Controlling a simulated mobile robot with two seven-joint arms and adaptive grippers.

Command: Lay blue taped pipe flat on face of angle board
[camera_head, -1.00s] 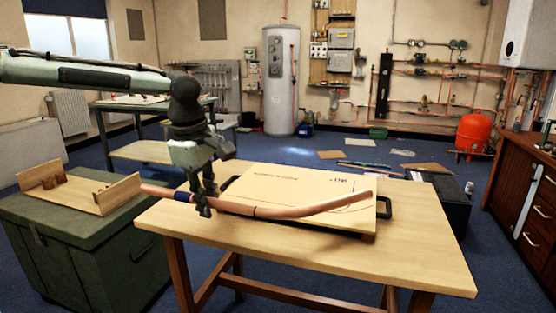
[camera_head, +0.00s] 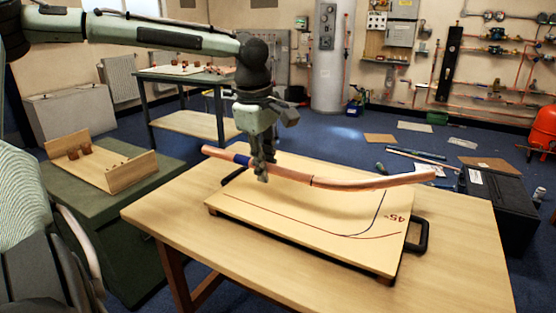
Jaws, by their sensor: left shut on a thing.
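A bent copper pipe (camera_head: 340,182) with a blue tape band (camera_head: 240,159) near its left end is in my left gripper (camera_head: 264,172). The gripper points down and is shut on the pipe just right of the blue tape. The pipe runs left to right over the far part of the angle board (camera_head: 290,212) and appears raised above it; its right end curves up and out past the board. The board lies on the wooden table, with a 45° mark, a red line and a dark curved line on its face, and a black handle at its right. My right gripper is not in view.
The wooden table (camera_head: 180,225) has bare room left and in front of the board. A green chest (camera_head: 125,205) with an open wooden tray (camera_head: 128,178) of copper fittings stands at left. A black box (camera_head: 500,200) is beyond the table at right.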

